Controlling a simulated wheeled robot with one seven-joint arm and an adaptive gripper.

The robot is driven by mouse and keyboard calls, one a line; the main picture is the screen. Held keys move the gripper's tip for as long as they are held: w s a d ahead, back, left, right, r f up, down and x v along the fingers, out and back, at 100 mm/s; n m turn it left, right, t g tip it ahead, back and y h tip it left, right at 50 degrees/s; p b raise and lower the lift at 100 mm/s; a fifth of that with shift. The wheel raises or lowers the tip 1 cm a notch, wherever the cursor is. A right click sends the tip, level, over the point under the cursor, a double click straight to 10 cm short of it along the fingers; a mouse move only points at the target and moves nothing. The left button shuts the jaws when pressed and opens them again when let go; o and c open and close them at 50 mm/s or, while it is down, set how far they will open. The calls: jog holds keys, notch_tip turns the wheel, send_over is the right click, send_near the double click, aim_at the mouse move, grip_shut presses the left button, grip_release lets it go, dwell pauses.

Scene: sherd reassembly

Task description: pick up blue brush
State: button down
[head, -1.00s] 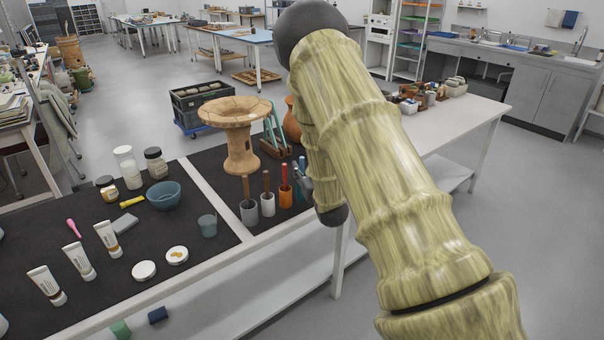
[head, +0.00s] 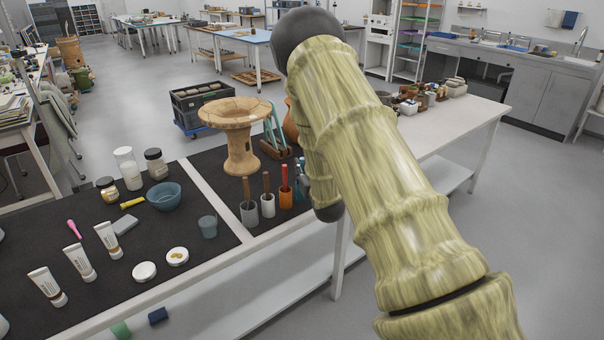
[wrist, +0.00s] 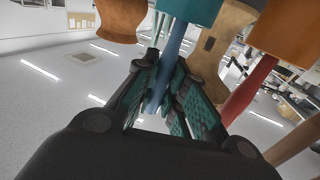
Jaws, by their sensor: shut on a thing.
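The blue brush (wrist: 173,42) shows its handle in the wrist view, running between my gripper's fingers. My gripper (wrist: 165,72) is shut on this handle. The brush's far end is hidden at a teal cup (wrist: 188,10) at the top edge; I cannot tell how deep it sits. In the head view my arm hides most of the gripper, and only a bit of blue-teal (head: 300,186) shows beside the orange cup.
An orange cup (wrist: 283,36) with a red handle (wrist: 246,92) stands close beside the gripper. A large clay vessel (head: 240,150) and teal-armed stand (head: 272,140) are behind. The front table edge is near.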

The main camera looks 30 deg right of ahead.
jog(key=shift+r, duration=0.1)
jog(key=shift+r+b, duration=0.35)
jog(key=shift+r, duration=4.6)
jog(key=shift+f, duration=0.1)
